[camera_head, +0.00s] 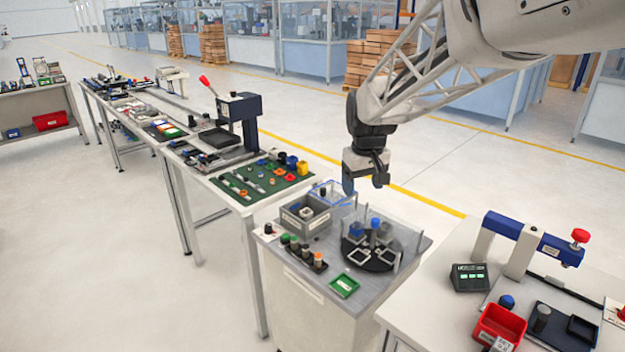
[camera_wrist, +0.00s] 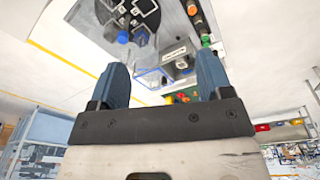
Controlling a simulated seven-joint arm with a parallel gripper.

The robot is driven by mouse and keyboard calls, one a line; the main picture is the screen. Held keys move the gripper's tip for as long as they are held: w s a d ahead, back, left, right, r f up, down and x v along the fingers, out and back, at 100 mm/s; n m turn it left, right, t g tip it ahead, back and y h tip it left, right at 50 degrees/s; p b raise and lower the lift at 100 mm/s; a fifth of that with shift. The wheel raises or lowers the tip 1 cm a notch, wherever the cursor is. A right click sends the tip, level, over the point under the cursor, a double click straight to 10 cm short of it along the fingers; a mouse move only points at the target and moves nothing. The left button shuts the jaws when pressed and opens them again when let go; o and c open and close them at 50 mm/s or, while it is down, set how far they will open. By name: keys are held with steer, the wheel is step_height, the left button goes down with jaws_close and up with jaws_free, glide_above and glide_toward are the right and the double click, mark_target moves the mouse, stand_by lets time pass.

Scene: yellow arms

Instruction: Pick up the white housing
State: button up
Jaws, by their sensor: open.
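The white housing (camera_head: 306,212) appears as a small pale block inside the open grey bin (camera_head: 291,221) on the grey cabinet top. In the wrist view the small white housing (camera_wrist: 182,64) shows beyond and between my fingers, partly hidden by the bin's wall. My gripper (camera_head: 365,181) hangs above the back of the cabinet, higher than the bin and to its right. Its blue fingers are apart, with nothing between them; they also show in the wrist view (camera_wrist: 162,75).
A black round fixture (camera_head: 372,262) with clear upright panels stands right of the bin. A clear blue-edged box (camera_head: 334,194) lies behind the bin. A black rack of coloured-topped parts (camera_head: 303,253) and a green tray (camera_head: 344,286) are in front. Open air surrounds my gripper.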

steer(key=w+a+f+n, duration=0.1)
steer(key=w+a+f, duration=0.25)
steer(key=w, duration=0.45)
steer(key=w+a+f+n, duration=0.1)
steer(key=w+a+f, duration=0.2)
steer(key=w+f, duration=0.35)
steer(key=n+g, duration=0.1)
steer(key=n, duration=0.2)
glide_above(306, 216)
steer(key=w, duration=0.3)
step_height(306, 216, down, 13)
steer(key=shift+a+f, duration=0.15)
steer(key=shift+a, duration=0.25)
steer(key=shift+f, duration=1.25)
steer(key=shift+d, duration=0.1)
steer(key=shift+s+d+f, duration=0.1)
steer(key=shift+d+f, duration=0.05)
steer(key=shift+f, duration=1.15)
steer(key=shift+d+f, duration=0.15)
steer(key=shift+f, duration=1.15)
steer(key=c, duration=1)
